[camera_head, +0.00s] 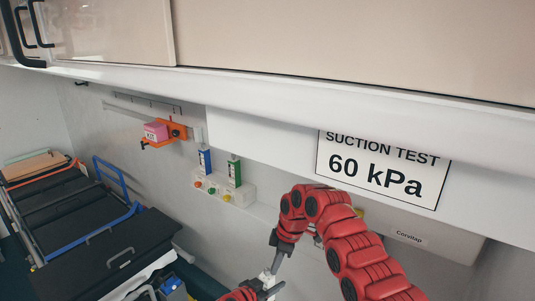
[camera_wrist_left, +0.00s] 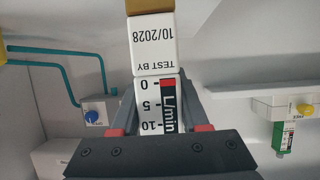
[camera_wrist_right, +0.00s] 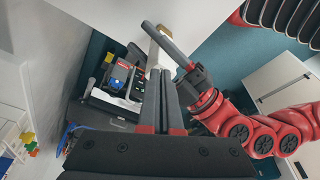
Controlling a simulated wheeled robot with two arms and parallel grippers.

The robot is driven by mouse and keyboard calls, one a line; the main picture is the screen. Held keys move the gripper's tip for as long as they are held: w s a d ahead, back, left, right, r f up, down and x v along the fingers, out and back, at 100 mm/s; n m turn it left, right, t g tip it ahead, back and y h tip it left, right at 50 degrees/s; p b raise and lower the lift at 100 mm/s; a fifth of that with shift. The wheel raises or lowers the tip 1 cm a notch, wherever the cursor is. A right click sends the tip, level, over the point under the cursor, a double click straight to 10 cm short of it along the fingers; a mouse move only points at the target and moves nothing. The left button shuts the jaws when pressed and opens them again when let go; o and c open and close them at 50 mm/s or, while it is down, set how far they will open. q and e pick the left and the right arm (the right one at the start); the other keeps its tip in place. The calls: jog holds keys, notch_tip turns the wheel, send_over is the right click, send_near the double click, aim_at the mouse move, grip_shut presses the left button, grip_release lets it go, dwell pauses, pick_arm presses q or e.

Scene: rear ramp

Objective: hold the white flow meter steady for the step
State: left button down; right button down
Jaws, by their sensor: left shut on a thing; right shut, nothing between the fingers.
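The white flow meter (camera_wrist_left: 158,100) stands between my left gripper's fingers (camera_wrist_left: 160,115) in the left wrist view. Its L/min scale and a "TEST BY 10/2028" label read upside down, with a brass-coloured end at the top edge. My left gripper (camera_head: 268,287) is shut on it, low in the head view, where the meter shows only as a small white piece. My right gripper (camera_wrist_right: 157,76) is shut and empty. Its fingertips point at a white piece (camera_wrist_right: 155,52) beside my left fingers; I cannot tell whether they touch it.
An orange bracket (camera_head: 163,133) carries a pink box. A stretcher (camera_head: 80,230) stands at left. A "SUCTION TEST 60 kPa" sign (camera_head: 383,169) hangs above my right arm. Teal hoses (camera_wrist_left: 85,49) run along the wall.

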pick_arm(q)
jog(key=shift+d, duration=0.15)
pick_arm(e)
jog(key=a+v, duration=0.1)
jog(key=v, duration=0.4)
jog(key=shift+d+r, duration=0.25)
jog(key=shift+r, duration=0.3)
pick_arm(q)
jog(key=shift+c, duration=1.6)
grip_release()
jog(key=shift+s, duration=0.1)
